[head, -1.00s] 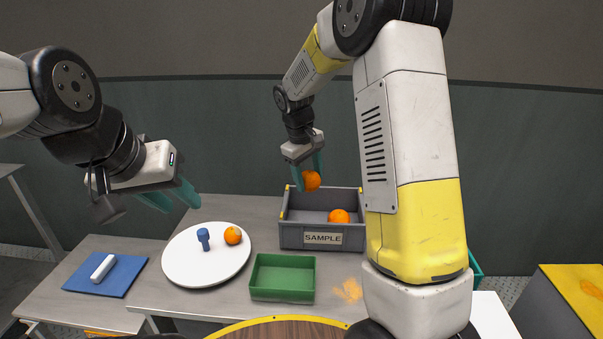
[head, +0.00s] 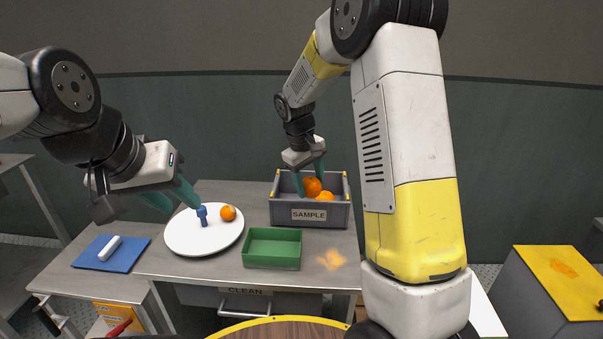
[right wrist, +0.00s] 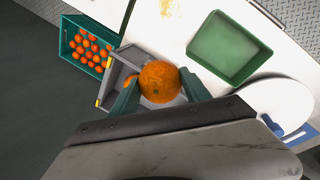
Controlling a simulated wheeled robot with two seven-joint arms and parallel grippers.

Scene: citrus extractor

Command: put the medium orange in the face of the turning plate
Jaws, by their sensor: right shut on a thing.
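My right gripper (head: 310,178) is shut on an orange (head: 312,187) at the grey box marked SAMPLE (head: 310,214). In the right wrist view the held orange (right wrist: 159,82) sits between the two teal fingers. A second orange (head: 326,196) lies in the grey box, partly hidden by the held one. The round white plate (head: 190,240) lies on the table with a blue peg (head: 202,216) and a small orange (head: 228,213) on it. My left gripper (head: 170,198) is open and empty; its fingers overlap the plate's far left edge in the head view.
A blue mat (head: 125,255) with a white object is at the left. A teal crate of several oranges (right wrist: 88,45) shows in the right wrist view. A yellow-topped block (head: 560,270) stands at the right.

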